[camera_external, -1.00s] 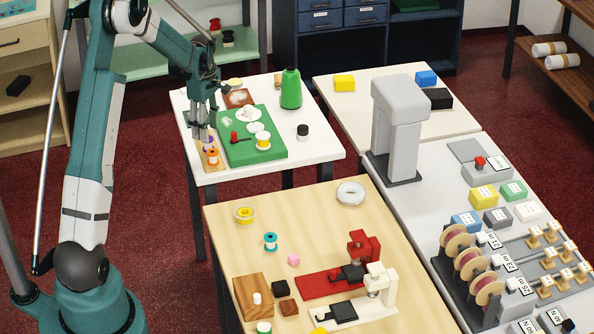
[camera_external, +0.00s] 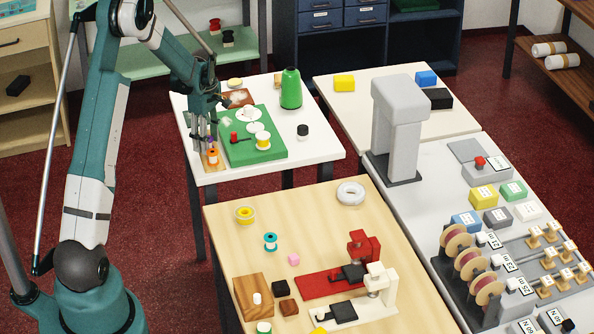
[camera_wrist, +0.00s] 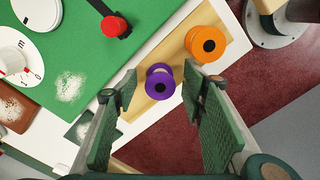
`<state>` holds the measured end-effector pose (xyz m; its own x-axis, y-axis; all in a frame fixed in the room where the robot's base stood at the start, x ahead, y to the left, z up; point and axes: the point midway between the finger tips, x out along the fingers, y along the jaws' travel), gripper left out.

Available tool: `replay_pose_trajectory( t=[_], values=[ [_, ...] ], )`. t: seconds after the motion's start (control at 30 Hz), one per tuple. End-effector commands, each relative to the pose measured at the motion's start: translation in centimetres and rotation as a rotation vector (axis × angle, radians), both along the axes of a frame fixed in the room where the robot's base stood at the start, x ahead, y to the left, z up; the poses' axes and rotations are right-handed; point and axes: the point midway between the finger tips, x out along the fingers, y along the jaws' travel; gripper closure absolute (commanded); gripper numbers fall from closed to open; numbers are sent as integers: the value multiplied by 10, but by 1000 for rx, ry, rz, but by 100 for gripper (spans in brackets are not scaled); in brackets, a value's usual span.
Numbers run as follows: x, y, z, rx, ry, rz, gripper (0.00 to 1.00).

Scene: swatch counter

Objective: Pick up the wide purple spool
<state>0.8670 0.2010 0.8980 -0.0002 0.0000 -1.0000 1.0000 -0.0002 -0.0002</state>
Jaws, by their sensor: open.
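The purple spool (camera_wrist: 160,83) stands on a narrow wooden board (camera_wrist: 176,60) at the edge of the white table. In the wrist view it lies between and just beyond the fingertips of my gripper (camera_wrist: 158,92), which is open and empty. An orange spool (camera_wrist: 207,44) stands next to it on the same board, beyond my right finger. In the external view my gripper (camera_external: 204,140) points down over the board. The orange spool (camera_external: 213,156) shows there in front, and the purple spool is mostly hidden behind my fingers.
A green mat (camera_external: 262,154) lies beside the board, with a red-knobbed black piece (camera_wrist: 115,25), white discs and a yellow spool (camera_external: 263,140) on it. A green cone (camera_external: 291,90) stands behind. The white table (camera_external: 312,150) is clear at its front right.

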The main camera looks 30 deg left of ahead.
Motion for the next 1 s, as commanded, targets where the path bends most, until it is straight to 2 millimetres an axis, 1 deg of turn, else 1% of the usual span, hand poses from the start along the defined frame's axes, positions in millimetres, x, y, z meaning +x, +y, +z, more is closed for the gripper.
replay_pose_trajectory(
  t=[0.57,0.6,0.8,1.0],
  values=[
    [0,0,-2,0,0,0,59],
    [0,0,-2,0,0,0,60],
    [0,0,-2,0,0,0,85],
    [0,0,-2,0,0,0,85]
  ],
)
